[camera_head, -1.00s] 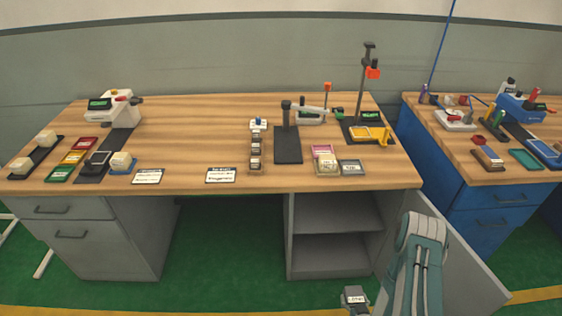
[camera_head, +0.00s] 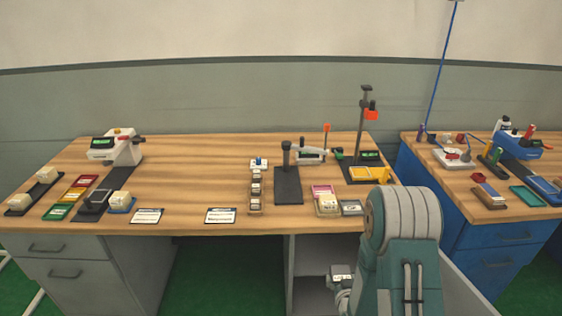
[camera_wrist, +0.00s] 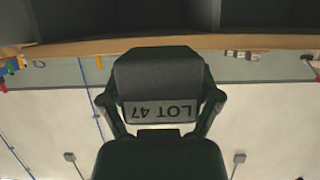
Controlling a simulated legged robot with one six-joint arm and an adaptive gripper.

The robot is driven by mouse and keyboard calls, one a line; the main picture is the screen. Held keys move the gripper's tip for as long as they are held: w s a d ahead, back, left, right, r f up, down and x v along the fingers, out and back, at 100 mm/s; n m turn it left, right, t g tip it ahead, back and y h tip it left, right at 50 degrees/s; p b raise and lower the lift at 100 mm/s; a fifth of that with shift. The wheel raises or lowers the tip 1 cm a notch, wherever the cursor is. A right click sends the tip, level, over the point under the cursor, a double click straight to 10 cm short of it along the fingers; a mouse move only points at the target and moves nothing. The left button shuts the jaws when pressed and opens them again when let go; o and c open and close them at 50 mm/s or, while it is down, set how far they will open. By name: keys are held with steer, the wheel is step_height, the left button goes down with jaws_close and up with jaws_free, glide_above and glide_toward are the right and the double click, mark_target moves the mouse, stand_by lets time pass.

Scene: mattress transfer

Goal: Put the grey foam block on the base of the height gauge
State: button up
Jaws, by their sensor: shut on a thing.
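My gripper (camera_wrist: 160,103) is shut on the grey foam block (camera_wrist: 157,75), with one finger on each side. The block is dark grey and bears a lighter strip reading "LOT 47", upside down in the wrist view. In the head view a small labelled end of the load (camera_head: 342,271) shows left of my arm, low in front of the bench. The height gauge (camera_head: 364,120) stands at the bench's back right, a tall dark column with an orange-red slider. Its dark base (camera_head: 350,178) carries a green display and a yellow piece; my arm covers nearby bench.
A blue bench (camera_head: 470,225) stands right. The bench's centre left is clear.

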mark_target(334, 272)
steer(key=r, duration=0.1)
steer(key=a+r, duration=0.2)
steer(key=r, duration=0.1)
steer(key=shift+w, duration=0.25)
stand_by(2.6)
